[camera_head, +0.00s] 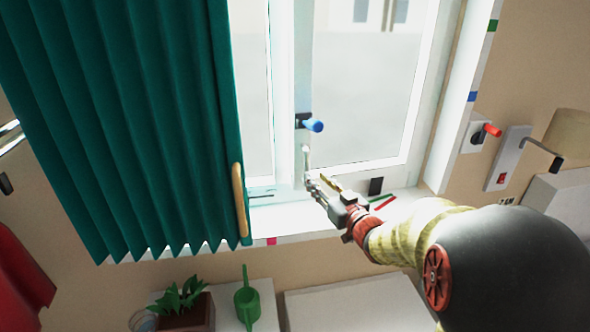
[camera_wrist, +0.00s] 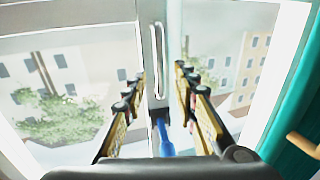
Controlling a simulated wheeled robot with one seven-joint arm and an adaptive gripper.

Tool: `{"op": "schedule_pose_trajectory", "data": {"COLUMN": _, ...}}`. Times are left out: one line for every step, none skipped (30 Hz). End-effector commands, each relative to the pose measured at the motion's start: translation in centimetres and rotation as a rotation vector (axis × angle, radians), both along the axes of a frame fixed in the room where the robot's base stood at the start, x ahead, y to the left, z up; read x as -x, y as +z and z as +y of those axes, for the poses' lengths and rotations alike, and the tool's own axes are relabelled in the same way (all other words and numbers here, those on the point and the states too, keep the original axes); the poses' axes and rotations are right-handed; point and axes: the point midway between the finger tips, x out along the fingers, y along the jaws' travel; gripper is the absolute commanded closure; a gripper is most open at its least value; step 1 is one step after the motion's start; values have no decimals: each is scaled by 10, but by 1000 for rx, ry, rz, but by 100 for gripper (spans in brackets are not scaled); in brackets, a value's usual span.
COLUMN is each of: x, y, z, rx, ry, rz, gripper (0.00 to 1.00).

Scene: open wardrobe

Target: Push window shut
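The window (camera_head: 370,80) has a white frame and two glass panes side by side. A blue turning handle (camera_head: 315,125) sits on the middle upright, with a pale vertical bar handle (camera_head: 306,158) below it. My gripper (camera_head: 317,181) is close to the lower end of this bar. In the wrist view my gripper (camera_wrist: 160,78) has its two fingers spread apart, with the middle upright, bar handle (camera_wrist: 154,62) and blue handle (camera_wrist: 165,138) showing between them. Nothing is held. I cannot tell whether a fingertip touches the frame, or how far the window stands open.
A teal curtain (camera_head: 140,120) with a wooden tieback (camera_head: 240,200) hangs at the left. Red and green sticks (camera_head: 384,201) and a dark block (camera_head: 376,186) are on the sill. Below are a potted plant (camera_head: 183,300) and a green watering can (camera_head: 246,300). A wall lamp (camera_head: 540,150) is right.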

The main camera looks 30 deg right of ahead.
Motion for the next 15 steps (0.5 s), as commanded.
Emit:
{"op": "schedule_pose_trajectory", "data": {"x": -5, "y": -2, "z": 1, "rx": -1, "ry": 2, "rz": 1, "gripper": 72}}
{"op": "schedule_pose_trajectory", "data": {"x": -9, "y": -2, "z": 1, "rx": -1, "ry": 1, "rz": 1, "gripper": 72}}
{"op": "schedule_pose_trajectory", "data": {"x": -15, "y": -1, "z": 0, "rx": 0, "ry": 1, "rz": 0, "gripper": 72}}
{"op": "schedule_pose_trajectory", "data": {"x": -20, "y": -2, "z": 1, "rx": -1, "ry": 1, "rz": 0, "gripper": 72}}
{"op": "schedule_pose_trajectory", "data": {"x": -25, "y": -2, "z": 1, "rx": -1, "ry": 2, "rz": 0, "gripper": 72}}
{"op": "schedule_pose_trajectory", "data": {"x": -31, "y": -2, "z": 1, "rx": 1, "ry": 2, "rz": 0, "gripper": 72}}
{"op": "schedule_pose_trajectory", "data": {"x": -36, "y": -2, "z": 1, "rx": 0, "ry": 1, "rz": 0, "gripper": 72}}
{"op": "schedule_pose_trajectory", "data": {"x": -41, "y": -3, "z": 1, "rx": 0, "ry": 1, "rz": 1, "gripper": 72}}
{"op": "schedule_pose_trajectory", "data": {"x": -47, "y": -2, "z": 1, "rx": 0, "ry": 1, "rz": -1, "gripper": 72}}
{"op": "schedule_pose_trajectory", "data": {"x": -51, "y": -2, "z": 1, "rx": 0, "ry": 1, "rz": 0, "gripper": 72}}
{"op": "schedule_pose_trajectory", "data": {"x": -55, "y": -3, "z": 1, "rx": 0, "ry": 1, "rz": 1, "gripper": 72}}
{"op": "schedule_pose_trajectory", "data": {"x": -59, "y": -2, "z": 1, "rx": 0, "ry": 0, "rz": 1, "gripper": 72}}
{"op": "schedule_pose_trajectory", "data": {"x": -62, "y": -2, "z": 0, "rx": 1, "ry": 0, "rz": 0, "gripper": 72}}
{"op": "schedule_pose_trajectory", "data": {"x": -65, "y": -1, "z": 1, "rx": 1, "ry": 0, "rz": 0, "gripper": 72}}
{"op": "schedule_pose_trajectory", "data": {"x": -68, "y": -1, "z": 1, "rx": 1, "ry": 0, "rz": -1, "gripper": 72}}
